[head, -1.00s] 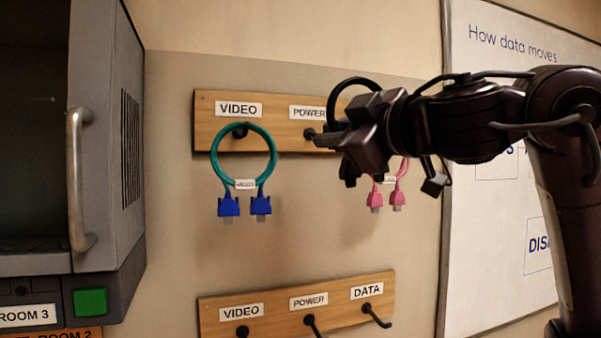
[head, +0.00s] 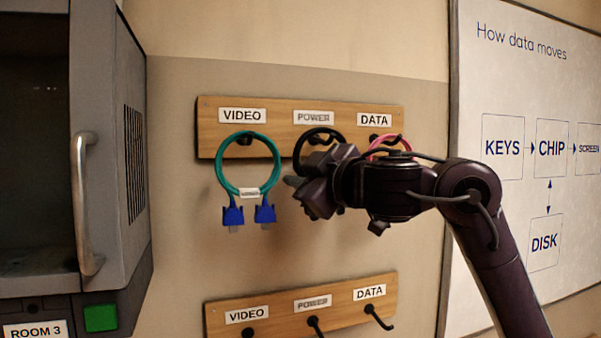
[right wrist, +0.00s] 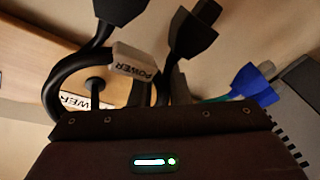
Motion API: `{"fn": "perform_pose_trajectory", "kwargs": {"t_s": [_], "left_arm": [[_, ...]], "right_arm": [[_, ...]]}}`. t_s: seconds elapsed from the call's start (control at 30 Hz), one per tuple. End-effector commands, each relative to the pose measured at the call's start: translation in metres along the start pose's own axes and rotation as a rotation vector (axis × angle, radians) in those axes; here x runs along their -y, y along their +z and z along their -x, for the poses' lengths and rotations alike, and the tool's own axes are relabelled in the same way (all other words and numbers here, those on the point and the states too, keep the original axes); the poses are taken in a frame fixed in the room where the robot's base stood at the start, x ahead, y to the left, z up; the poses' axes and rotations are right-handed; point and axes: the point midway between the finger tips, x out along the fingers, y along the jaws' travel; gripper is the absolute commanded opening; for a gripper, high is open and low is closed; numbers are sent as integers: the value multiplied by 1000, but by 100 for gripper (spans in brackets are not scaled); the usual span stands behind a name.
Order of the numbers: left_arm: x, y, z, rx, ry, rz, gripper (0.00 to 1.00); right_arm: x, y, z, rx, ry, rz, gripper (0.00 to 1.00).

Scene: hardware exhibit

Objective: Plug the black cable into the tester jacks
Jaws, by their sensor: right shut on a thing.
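The black cable (head: 318,133) is a loop at the POWER hook of the upper wooden rack, partly hidden behind my right gripper (head: 303,190). In the right wrist view the black cable (right wrist: 58,85) shows its POWER tag (right wrist: 133,62) and two dark plugs. My right gripper (right wrist: 160,110) is shut on the cable near the tag. The hook peg (right wrist: 94,88) appears within the loop's outline; I cannot tell whether the cable rests on it. No tester jacks can be made out. My left gripper is not in view.
A teal cable with blue plugs (head: 233,215) hangs on the VIDEO hook, close left of my gripper. A pink cable (head: 388,142) is at the DATA hook behind my arm. The lower rack (head: 290,322) has bare hooks. A grey cabinet (head: 125,170) stands left.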

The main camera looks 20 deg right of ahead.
Motion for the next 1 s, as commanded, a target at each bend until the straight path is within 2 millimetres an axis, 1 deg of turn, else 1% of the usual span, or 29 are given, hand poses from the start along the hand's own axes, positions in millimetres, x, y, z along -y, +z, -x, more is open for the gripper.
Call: {"fn": "perform_pose_trajectory", "kwargs": {"t_s": [0.3, 0.33, 0.47, 0.83, 0.87, 1.0], "left_arm": [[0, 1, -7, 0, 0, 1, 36], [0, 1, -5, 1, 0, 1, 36], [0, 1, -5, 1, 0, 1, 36], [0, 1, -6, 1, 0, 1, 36], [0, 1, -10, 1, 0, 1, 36], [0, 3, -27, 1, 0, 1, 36]], "right_arm": [[6, 6, 0, -1, 1, -1, 0], [5, 6, 0, 0, 0, -1, 20], [5, 6, 0, 0, 0, -1, 37], [2, 2, 0, -1, 1, 0, 38], [3, 4, 4, -2, 2, 1, 38], [6, 7, 27, -2, 5, 2, 38]]}}
